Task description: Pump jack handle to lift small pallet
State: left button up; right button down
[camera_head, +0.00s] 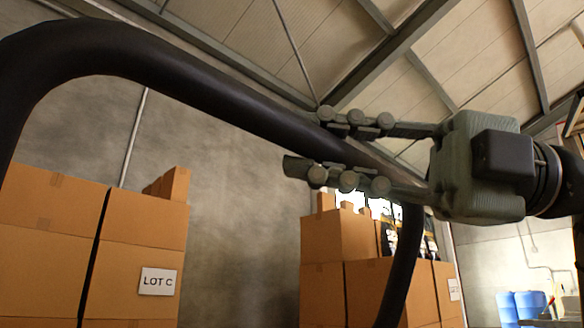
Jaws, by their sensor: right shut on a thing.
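The jack handle (190,82) is a thick black looped bar. It fills the upper left of the head view, slopes down to the right and bends downward behind my right gripper. My right gripper (306,140) comes in from the right with one finger above and one below the sloping top bar of the handle. It is shut on this bar. My left gripper is not in view. The small pallet and the jack's body are not in view.
Stacked cardboard boxes (135,240), marked LOT C, stand at the left behind the handle. More boxes (335,245) stand behind it in the middle. Blue barrels (522,306) show at the lower right. A bare wall (235,220) lies between the stacks.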

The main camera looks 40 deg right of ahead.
jog(key=shift+s, duration=0.15)
jog(key=c, duration=1.3)
grip_release()
jog(key=shift+d, duration=0.1)
jog(key=v, duration=1.2)
